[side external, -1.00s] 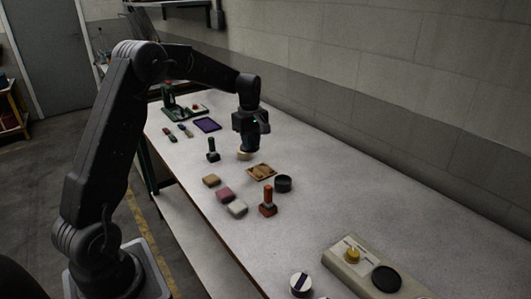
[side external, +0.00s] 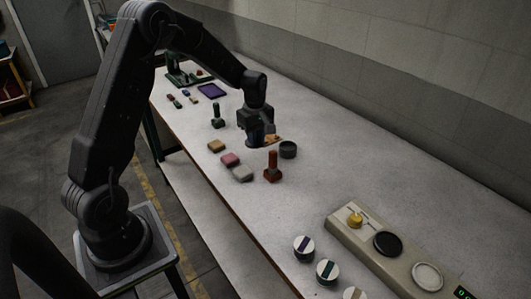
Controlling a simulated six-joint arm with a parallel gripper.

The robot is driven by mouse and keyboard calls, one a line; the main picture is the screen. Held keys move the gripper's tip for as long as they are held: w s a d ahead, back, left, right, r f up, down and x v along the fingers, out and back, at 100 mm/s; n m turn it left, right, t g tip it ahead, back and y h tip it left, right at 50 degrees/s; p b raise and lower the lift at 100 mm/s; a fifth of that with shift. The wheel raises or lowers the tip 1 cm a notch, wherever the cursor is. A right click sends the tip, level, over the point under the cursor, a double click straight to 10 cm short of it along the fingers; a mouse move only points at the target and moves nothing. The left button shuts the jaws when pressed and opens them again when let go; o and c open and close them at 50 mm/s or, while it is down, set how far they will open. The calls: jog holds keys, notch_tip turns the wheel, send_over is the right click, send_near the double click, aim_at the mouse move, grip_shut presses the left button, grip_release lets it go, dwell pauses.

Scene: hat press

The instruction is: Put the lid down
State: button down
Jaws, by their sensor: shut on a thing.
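My gripper (side external: 258,143) is at mid-table, pointing down, in front of a brown tray (side external: 274,138) and hiding most of it. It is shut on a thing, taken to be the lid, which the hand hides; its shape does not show. I cannot tell whether the held thing touches the table or tray. A dark open cup (side external: 288,149) stands just right of the gripper. A red-brown upright stamp (side external: 272,168) stands nearer the camera, just below the gripper in the picture.
Tan (side external: 216,146), pink (side external: 230,159) and pale (side external: 243,173) blocks lie front-left. A purple mat (side external: 212,90) and green press (side external: 186,77) are farther back. A beige control panel (side external: 337,220) and round pots (side external: 304,250) are at the near end.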

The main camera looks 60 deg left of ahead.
aim_at(266, 161)
jog(key=shift+w+d+f, duration=0.9)
jog(key=shift+w+d, duration=0.1)
jog(key=shift+w, duration=0.05)
jog(key=shift+f, duration=2)
jog(key=c, duration=1.1)
grip_release()
jog(key=shift+f, duration=0.15)
jog(key=shift+o, duration=0.2)
